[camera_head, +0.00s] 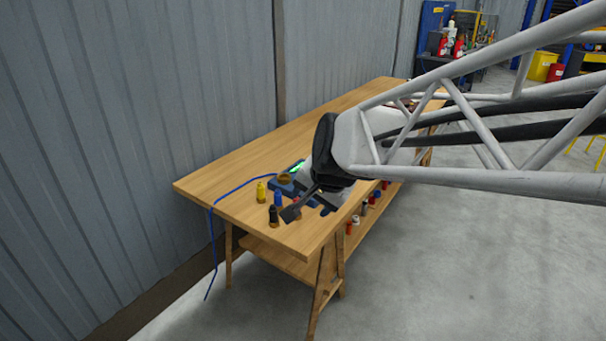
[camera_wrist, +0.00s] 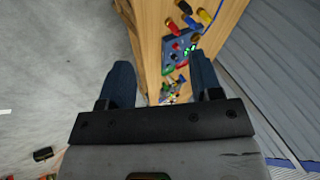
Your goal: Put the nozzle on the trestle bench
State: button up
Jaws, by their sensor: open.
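The wooden trestle bench (camera_head: 245,160) runs along the grey wall, and part of its top also shows in the wrist view (camera_wrist: 150,35). My gripper (camera_head: 308,212) is over the bench's near end, with its two fingers apart. In the wrist view my gripper (camera_wrist: 160,80) has nothing between its fingertips except the view of the bench beyond. I cannot tell which thing is the nozzle.
A blue tray (camera_wrist: 177,48) with coloured fittings lies on the bench. A blue cord (camera_head: 211,240) hangs off the left edge. Several small coloured items stand on the lower shelf (camera_head: 283,262). A small dark object (camera_wrist: 43,153) lies on the floor. The bench's far left top is clear.

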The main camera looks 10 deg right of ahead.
jog(key=s+d+f+n+g+h, duration=0.1)
jog(key=s+d+n, duration=0.2)
jog(key=s, duration=0.6)
jog(key=s+d+f+n+g+h, duration=0.1)
jog(key=s+d+n+g, duration=0.1)
jog(key=s, duration=0.6)
jog(key=shift+s+d+f+n, duration=0.2)
jog(key=shift+s+d+n, duration=0.2)
jog(key=shift+d+n, duration=0.55)
jog(key=shift+a, duration=0.2)
